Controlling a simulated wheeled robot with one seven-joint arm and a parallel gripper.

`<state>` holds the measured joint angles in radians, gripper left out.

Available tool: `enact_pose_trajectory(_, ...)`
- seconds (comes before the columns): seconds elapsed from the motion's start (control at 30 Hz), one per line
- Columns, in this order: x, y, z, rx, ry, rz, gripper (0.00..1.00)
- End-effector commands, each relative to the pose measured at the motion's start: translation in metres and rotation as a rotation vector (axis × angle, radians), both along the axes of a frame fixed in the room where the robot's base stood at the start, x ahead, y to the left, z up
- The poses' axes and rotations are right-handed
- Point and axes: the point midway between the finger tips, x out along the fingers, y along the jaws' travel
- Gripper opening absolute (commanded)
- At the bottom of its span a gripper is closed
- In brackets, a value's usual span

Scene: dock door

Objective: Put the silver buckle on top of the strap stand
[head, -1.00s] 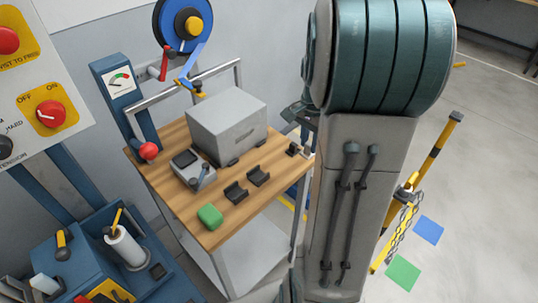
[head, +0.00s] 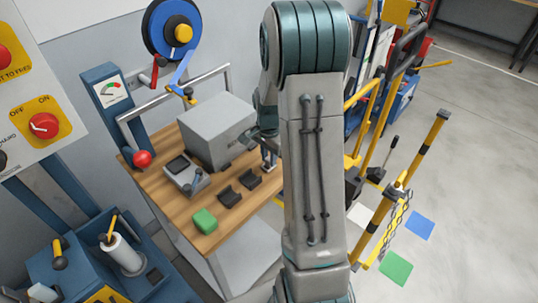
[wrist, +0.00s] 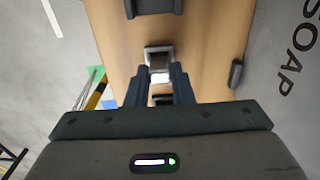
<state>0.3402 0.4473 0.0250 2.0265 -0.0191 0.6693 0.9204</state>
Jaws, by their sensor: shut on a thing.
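My gripper (wrist: 166,82) is shut on the silver buckle (wrist: 158,52), a small bright square frame held at its fingertips over the wooden top. In the head view my gripper (head: 266,140) is by the right corner of the table, partly hidden by my arm. A small dark block (wrist: 162,100) shows between the fingers in the wrist view; it may be part of the strap stand, but I cannot tell. I cannot tell whether the buckle touches anything below it.
A blue strap reel (head: 172,28) stands behind. A yellow-black post (head: 428,150) stands right on open floor.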

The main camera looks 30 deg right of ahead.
Motion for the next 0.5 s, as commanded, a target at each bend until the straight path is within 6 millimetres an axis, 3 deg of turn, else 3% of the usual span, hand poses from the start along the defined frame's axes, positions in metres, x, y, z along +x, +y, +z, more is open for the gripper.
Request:
enact_pose_trajectory(0.27,0.0,-0.0001,-0.0045,-0.001,0.0,0.0,0.0)
enact_pose_trajectory(0.3,0.0001,-0.0002,-0.0031,-0.001,0.0,0.0,0.29)
enact_pose_trajectory(0.33,0.0001,-0.0002,-0.0028,-0.001,0.0,0.0,0.38)
enact_pose_trajectory(0.37,0.0001,-0.0002,-0.0028,-0.001,0.0,0.0,0.43)
enact_pose_trajectory(0.5,0.0,-0.0002,-0.0027,-0.001,0.0,0.0,0.43)
